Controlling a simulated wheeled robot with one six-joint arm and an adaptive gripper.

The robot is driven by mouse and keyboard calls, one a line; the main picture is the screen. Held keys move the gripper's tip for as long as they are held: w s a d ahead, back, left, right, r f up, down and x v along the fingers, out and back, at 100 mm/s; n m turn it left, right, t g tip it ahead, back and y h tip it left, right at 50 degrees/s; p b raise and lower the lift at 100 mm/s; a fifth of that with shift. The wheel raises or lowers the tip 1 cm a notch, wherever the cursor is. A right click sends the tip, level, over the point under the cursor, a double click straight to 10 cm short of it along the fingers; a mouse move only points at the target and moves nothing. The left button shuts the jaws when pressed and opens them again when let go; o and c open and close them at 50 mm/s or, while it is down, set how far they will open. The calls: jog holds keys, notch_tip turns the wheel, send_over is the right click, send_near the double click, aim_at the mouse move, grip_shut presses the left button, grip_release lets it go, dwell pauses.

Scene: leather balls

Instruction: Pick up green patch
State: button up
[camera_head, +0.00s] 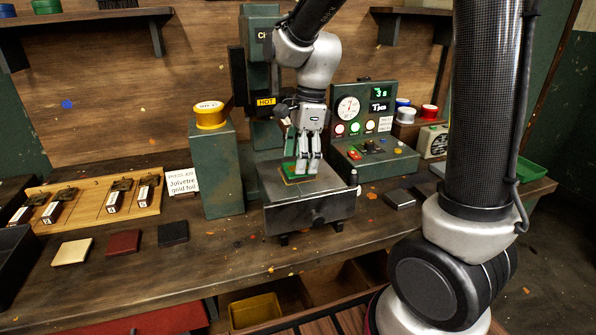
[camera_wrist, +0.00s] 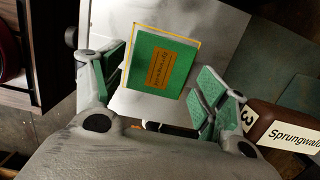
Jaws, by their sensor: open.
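In the head view the green patch (camera_head: 291,171) lies on the grey metal plate (camera_head: 325,185) of the press, partly hidden by my fingers. My gripper (camera_head: 307,170) is above the plate. In the wrist view my gripper (camera_wrist: 164,100) is open, with green-padded fingers on either side of the patch and gaps between them and it.
The press column (camera_head: 262,60) with a "HOT" label stands behind the plate. A green pillar with a gold-foil spool (camera_head: 209,114) is to the left, a control box (camera_head: 374,145) to the right. Cream, red and black patches (camera_head: 123,242) lie at the front left.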

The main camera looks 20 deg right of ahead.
jog(key=shift+a+f, duration=0.15)
jog(key=shift+f, duration=0.65)
jog(key=c, duration=0.8)
jog(key=shift+r, duration=0.1)
